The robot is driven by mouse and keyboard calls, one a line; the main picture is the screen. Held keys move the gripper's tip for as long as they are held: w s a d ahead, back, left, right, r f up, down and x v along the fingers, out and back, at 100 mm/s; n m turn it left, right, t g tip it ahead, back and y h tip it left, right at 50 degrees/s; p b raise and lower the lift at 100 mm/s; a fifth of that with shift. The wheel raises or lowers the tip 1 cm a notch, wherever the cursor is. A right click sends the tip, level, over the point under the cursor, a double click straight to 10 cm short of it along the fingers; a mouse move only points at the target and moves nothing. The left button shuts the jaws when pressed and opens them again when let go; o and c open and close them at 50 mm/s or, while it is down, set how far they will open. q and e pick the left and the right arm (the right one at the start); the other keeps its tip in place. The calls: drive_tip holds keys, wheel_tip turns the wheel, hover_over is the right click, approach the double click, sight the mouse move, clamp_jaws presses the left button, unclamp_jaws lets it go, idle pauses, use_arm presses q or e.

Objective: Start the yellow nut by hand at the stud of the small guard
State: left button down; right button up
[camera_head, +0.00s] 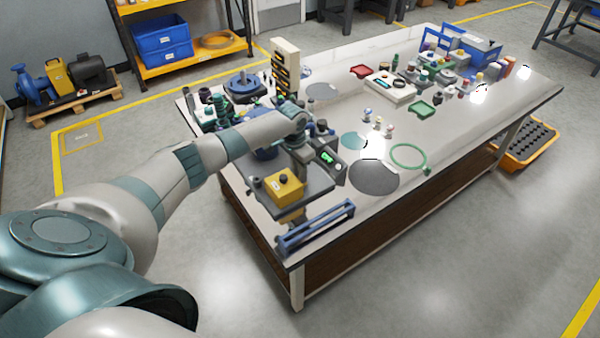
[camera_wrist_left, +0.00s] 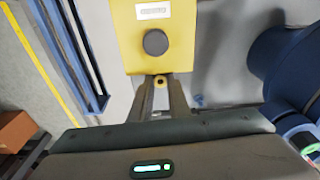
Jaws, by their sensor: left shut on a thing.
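The small guard (camera_head: 284,186) is a yellow box with a dark round knob, on a grey plate near the table's front left corner. It also shows in the left wrist view (camera_wrist_left: 153,30), with a white label. My left gripper (camera_wrist_left: 161,88) is shut on the small yellow nut (camera_wrist_left: 160,80), which shows its dark hole between the fingertips, close to the guard's near edge. In the head view my left gripper (camera_head: 322,164) is just behind and right of the guard; its fingertips are hard to make out. The stud is not discernible, and I cannot tell whether the nut touches it. My right gripper is out of view.
A blue rail frame (camera_head: 316,226) lies at the table's front edge beside the guard. A dark round disc (camera_head: 374,177) and a green ring (camera_head: 408,157) lie to the right. Tall holders and fittings crowd the table behind my left arm.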

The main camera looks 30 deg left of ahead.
use_arm(q)
drive_tip(key=shift+f+m, duration=0.15)
drive_tip(key=shift+m, duration=0.15)
drive_tip(key=shift+m+b, duration=0.3)
drive_tip(key=shift+b, duration=0.05)
drive_tip(key=shift+m+b, duration=0.55)
drive_tip(key=shift+m, duration=0.75)
drive_tip(key=shift+f+m+h+b, duration=0.1)
drive_tip(key=shift+m+h+b, duration=0.25)
drive_tip(key=shift+m, duration=0.25)
drive_tip(key=shift+m+g+b, duration=0.3)
drive_tip(key=shift+m+b, duration=0.2)
drive_tip(key=shift+m, duration=0.5)
drive_tip(key=shift+a+m, duration=0.15)
drive_tip(key=shift+m, duration=0.35)
